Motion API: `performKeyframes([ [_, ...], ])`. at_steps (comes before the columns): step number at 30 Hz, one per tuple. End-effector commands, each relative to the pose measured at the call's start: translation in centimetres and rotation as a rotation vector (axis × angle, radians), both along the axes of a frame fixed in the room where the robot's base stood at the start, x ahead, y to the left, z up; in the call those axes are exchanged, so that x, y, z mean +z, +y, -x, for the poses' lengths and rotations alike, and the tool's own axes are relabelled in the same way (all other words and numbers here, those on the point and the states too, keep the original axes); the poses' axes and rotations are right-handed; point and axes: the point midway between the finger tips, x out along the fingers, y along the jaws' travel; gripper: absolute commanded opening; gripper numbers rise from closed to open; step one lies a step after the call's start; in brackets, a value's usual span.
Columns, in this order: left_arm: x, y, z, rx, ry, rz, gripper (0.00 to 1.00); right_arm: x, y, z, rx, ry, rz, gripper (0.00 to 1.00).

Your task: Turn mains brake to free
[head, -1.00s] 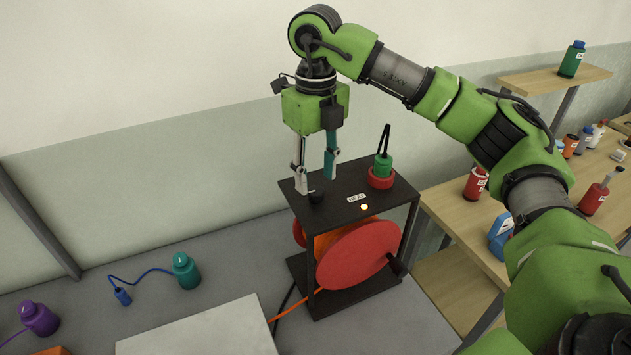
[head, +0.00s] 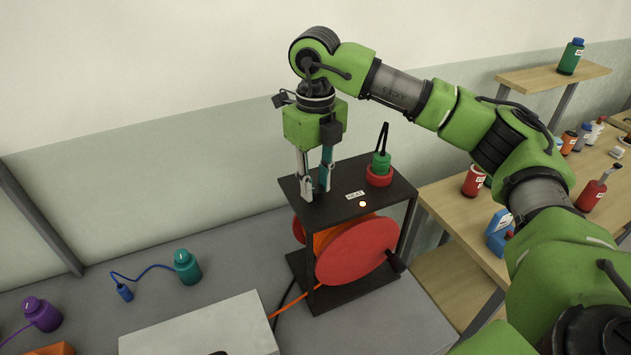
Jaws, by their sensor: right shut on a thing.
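The cable reel stand (head: 335,206) is a dark frame with a red disc (head: 357,250) and an orange drum inside. A small black knob stood at the left of its top plate, and I take it to be the mains brake. My right gripper (head: 314,195) points down there, its fingers closed around the knob, which they now hide. How the knob is turned cannot be seen. A lit lamp (head: 363,204) and a white label (head: 355,195) are on the same plate. My left gripper is not in view.
A green plug with a black loop (head: 381,163) sits in a red socket (head: 379,177) at the plate's back right. A pale block (head: 200,327) lies in front. Wooden shelves with bottles are at right.

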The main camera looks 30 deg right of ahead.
Motion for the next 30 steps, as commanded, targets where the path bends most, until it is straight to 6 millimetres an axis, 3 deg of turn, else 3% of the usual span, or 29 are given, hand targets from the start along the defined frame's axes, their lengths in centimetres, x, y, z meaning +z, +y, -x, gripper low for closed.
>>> performKeyframes([
  [11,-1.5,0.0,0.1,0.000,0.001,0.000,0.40,-0.2,0.0,-0.1,0.169,-0.001,0.000,0.01],
  [30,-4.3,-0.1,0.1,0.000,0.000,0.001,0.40,-0.1,0.0,-0.1,0.766,-0.003,0.000,0.01],
])
